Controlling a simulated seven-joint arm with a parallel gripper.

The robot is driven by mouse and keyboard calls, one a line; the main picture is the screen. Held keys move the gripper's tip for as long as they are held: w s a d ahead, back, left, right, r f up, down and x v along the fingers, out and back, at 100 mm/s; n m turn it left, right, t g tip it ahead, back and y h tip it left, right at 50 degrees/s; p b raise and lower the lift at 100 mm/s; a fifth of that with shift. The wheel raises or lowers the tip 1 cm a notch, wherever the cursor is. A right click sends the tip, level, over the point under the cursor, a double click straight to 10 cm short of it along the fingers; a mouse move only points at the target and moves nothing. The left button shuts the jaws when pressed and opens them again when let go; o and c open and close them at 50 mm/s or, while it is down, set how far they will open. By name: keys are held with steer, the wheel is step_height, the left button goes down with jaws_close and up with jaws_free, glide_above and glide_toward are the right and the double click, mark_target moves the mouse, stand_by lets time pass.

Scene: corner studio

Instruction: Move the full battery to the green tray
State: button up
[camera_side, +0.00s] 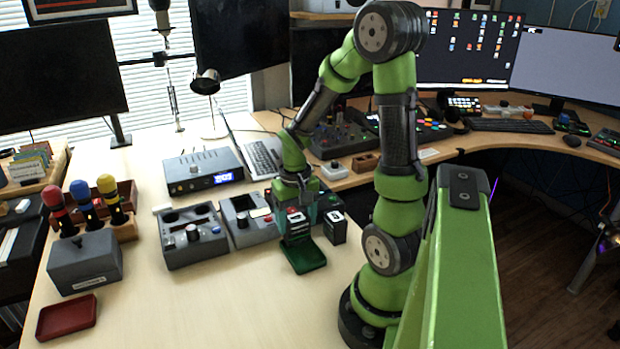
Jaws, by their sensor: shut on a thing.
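My gripper (296,212) is shut on a dark battery block (296,226) with a white label, held upright. The battery's lower end is at the back part of the green tray (305,264); I cannot tell whether it touches the tray floor. The front of the tray is bare. A second dark block (335,230) with a white label, which looks like another battery, stands just right of the gripper. No charge mark is readable on either. A red tray (67,317) lies empty at the front left.
Grey device boxes (193,240) and (248,222) stand close left of my gripper. A grey box (85,262) and red, blue and yellow-topped handles (110,200) are farther left. The front middle of the table is clear.

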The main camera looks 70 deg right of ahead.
mark_target(296, 217)
steer(key=shift+f, duration=0.9)
steer(key=shift+f, duration=0.15)
steer(key=o, duration=1.3)
step_height(296, 217, up, 12)
steer(key=shift+f, duration=0.1)
steer(key=a+r+n+t, duration=0.1)
steer(key=a+r+t, duration=0.1)
steer(key=a, duration=0.4)
steer(key=a+r+n+t+y, duration=0.1)
steer(key=a+r+n+t, duration=0.1)
steer(key=a, duration=0.4)
steer(key=a+r+n+t+y, duration=0.1)
steer(key=a+r+n+t, duration=0.1)
steer(key=a, duration=0.4)
steer(key=shift+w+a+r+t, duration=0.15)
steer(key=shift+r+t, duration=0.15)
steer(key=shift+r, duration=0.3)
steer(key=shift+w+a+r+t, duration=0.15)
steer(key=shift+r+t, duration=0.15)
steer(key=shift+r, duration=0.3)
